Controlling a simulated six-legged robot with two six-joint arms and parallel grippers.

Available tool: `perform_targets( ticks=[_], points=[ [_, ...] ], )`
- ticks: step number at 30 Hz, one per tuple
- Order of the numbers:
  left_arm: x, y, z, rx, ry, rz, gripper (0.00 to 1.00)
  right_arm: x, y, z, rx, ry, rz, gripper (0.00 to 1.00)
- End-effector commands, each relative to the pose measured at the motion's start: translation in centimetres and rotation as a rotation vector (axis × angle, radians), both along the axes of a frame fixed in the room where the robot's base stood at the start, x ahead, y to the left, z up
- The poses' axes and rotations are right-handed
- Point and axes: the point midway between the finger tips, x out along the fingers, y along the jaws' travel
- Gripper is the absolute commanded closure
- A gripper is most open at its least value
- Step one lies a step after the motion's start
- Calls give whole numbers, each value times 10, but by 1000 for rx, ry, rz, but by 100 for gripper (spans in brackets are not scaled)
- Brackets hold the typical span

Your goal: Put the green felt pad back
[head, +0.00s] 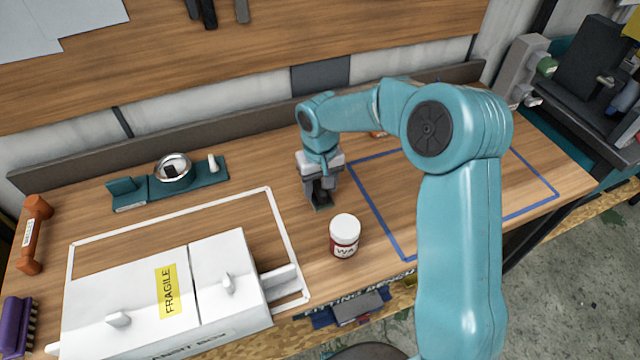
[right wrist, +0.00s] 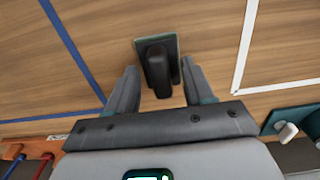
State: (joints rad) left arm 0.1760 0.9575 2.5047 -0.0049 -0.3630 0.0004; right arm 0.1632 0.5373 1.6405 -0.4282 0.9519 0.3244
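The green felt pad (right wrist: 173,44) shows in the right wrist view as a small dark green plate with a black grip block on top. It lies on the bench, between the white outline and the blue outline. My right gripper (right wrist: 160,78) is open, with one finger on each side of the black block and gaps visible. In the head view the right gripper (head: 320,194) points down at the bench, and only a bit of the pad (head: 322,206) shows below it. My left gripper is in neither view.
A white jar (head: 344,235) with a red label stands close to the right gripper. A white box (head: 150,300) marked FRAGILE sits in the white outline. A teal holder (head: 205,177) with a metal ring stands behind it. The blue-outlined area (head: 385,190) is partly hidden by my arm.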

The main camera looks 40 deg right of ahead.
Motion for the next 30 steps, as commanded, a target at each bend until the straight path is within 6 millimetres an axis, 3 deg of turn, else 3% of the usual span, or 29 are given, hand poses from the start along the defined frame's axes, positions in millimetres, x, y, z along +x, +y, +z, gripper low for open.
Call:
perform_targets(
  ticks=[8, 21, 25, 30],
  points=[
    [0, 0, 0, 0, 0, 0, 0, 1, 0, 11, -1, -4, 0, 48],
    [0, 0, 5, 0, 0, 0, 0, 1, 0, 121, 0, -5, 1, 48],
    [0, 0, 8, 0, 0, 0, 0, 1, 0, 145, 0, -3, 0, 48],
    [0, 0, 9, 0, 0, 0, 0, 0, 0, 161, 0, -1, 0, 48]
  ],
)
